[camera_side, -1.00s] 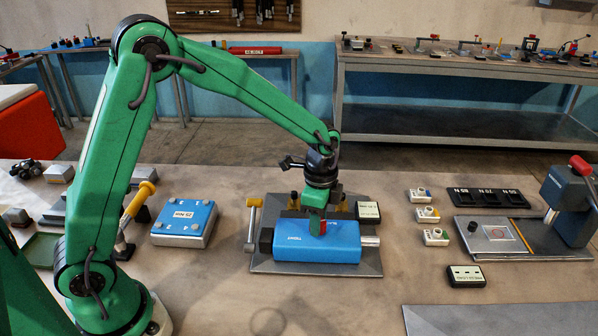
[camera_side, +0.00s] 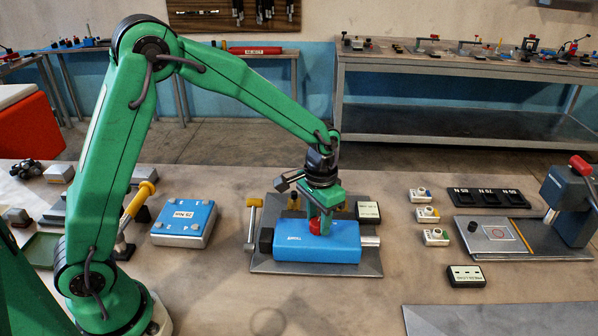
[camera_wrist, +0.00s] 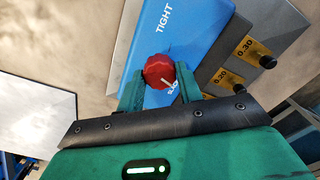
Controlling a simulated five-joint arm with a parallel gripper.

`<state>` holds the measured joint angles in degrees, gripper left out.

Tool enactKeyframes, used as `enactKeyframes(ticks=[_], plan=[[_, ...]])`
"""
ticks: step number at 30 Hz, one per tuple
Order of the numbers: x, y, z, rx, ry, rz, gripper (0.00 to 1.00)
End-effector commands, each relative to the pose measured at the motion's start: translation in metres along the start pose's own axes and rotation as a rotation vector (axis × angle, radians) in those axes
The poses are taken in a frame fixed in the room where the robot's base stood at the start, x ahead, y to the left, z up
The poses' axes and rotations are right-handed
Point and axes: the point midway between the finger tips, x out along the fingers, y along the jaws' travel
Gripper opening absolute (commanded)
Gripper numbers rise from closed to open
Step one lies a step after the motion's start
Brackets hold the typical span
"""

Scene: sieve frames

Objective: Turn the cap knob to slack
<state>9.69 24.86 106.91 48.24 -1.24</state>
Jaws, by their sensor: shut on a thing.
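The red cap knob (camera_wrist: 159,70) sits on top of a blue housing (camera_wrist: 180,32) and also shows in the side view (camera_side: 315,226). My green gripper (camera_wrist: 160,82) is shut on the knob, one finger on each side. In the side view my gripper (camera_side: 318,220) points straight down over the housing (camera_side: 290,254). In the wrist view, TIGHT is printed on the blue face beyond the knob. A white mark on the knob points toward partly hidden lettering that begins with S, between the fingers.
The housing lies on a grey plate (camera_side: 367,271). A yellow-topped post (camera_side: 254,203) stands at its left and a label block (camera_side: 368,212) at its back right. Yellow tabs marked 0.30 (camera_wrist: 257,53) lie beside the housing. A blue-topped box (camera_side: 184,224) stands farther left.

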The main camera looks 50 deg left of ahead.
Motion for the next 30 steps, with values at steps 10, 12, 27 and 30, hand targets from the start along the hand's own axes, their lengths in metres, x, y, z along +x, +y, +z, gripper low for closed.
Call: enactKeyframes(ticks=[10, 12, 27, 30], plan=[[-0.0017, -0.0001, -0.0001, -0.164, 0.001, 0.000, 0.13], [-0.0017, -0.0001, -0.0001, -0.177, 0.001, 0.000, 0.13], [-0.0019, -0.0001, -0.0002, -0.186, 0.002, 0.000, 0.49], [-0.0014, -0.0002, -0.0002, -0.186, 0.001, 0.000, 0.57]])
